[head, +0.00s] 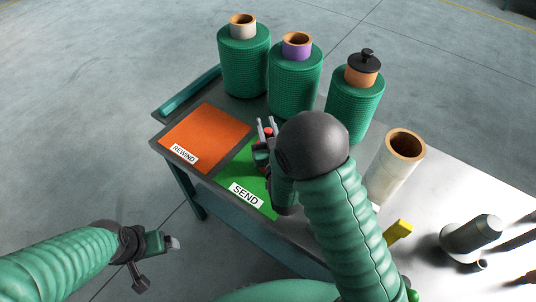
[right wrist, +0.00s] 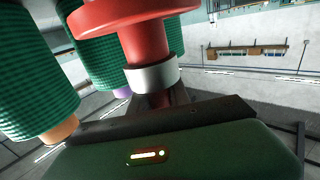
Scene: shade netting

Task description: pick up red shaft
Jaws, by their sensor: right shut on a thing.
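The red shaft (right wrist: 147,40) fills the top of the right wrist view, with a wide red flange and a pale band around its lower part. My right gripper (right wrist: 165,98) is shut on it just below the band. In the head view, only a bit of red shows at my right gripper (head: 266,132), over the green SEND mat (head: 258,160); my forearm and wrist hide the rest. My left gripper (head: 172,243) hangs off the table at lower left, far from the shaft; its jaw gap is not clear.
An orange REWIND mat (head: 207,135) lies left of the green one. Green netting rolls (head: 243,65) stand along the back, one with a black cap (head: 364,62). A pale tube (head: 395,170), a yellow piece (head: 398,231) and a grey cone-shaped part (head: 472,236) are at right.

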